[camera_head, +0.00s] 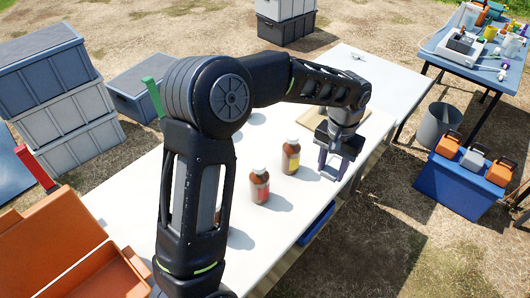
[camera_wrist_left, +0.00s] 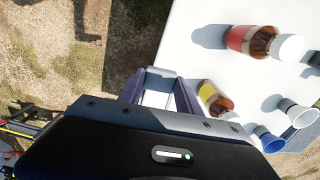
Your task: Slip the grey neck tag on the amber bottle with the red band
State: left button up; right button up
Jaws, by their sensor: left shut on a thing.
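The amber bottle with the red band (camera_head: 260,187) stands upright on the white table, its white cap on top. It also shows in the wrist view (camera_wrist_left: 238,38), at upper right. My left gripper (camera_head: 334,172) is near the table's right edge, to the right of this bottle and apart from it. It is shut on a pale grey piece (camera_wrist_left: 158,98), which looks like the grey neck tag; its shape is mostly hidden by the fingers and wrist. My right gripper is not in view.
An amber bottle with a yellow band (camera_head: 291,158) stands between the red-banded bottle and my left gripper. Another brown bottle is mostly hidden behind my left arm. Blue-and-white cup-like items (camera_wrist_left: 270,138) show in the wrist view. A tan board (camera_head: 305,119) lies behind the gripper.

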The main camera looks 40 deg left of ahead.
pick_arm(q)
jog(key=s+a+r+n+p, duration=0.4)
jog(key=s+a+r+n, duration=0.15)
jog(key=a, duration=0.25)
notch_tip(320, 180, up, 2)
jog(key=n+p, duration=0.3)
jog(key=n, duration=0.3)
send_over(259, 184)
jog(key=d, duration=0.2)
jog(key=shift+s+m, duration=0.1)
jog(key=shift+m, duration=0.15)
jog(key=shift+f+b, duration=0.1)
jog(key=shift+b, duration=0.25)
jog(key=shift+f+b, duration=1.9)
jog(key=shift+f, duration=0.45)
jog(key=shift+f, duration=0.15)
jog(key=shift+f+b, duration=1.5)
jog(key=shift+f, duration=0.1)
jog(key=shift+f, duration=0.15)
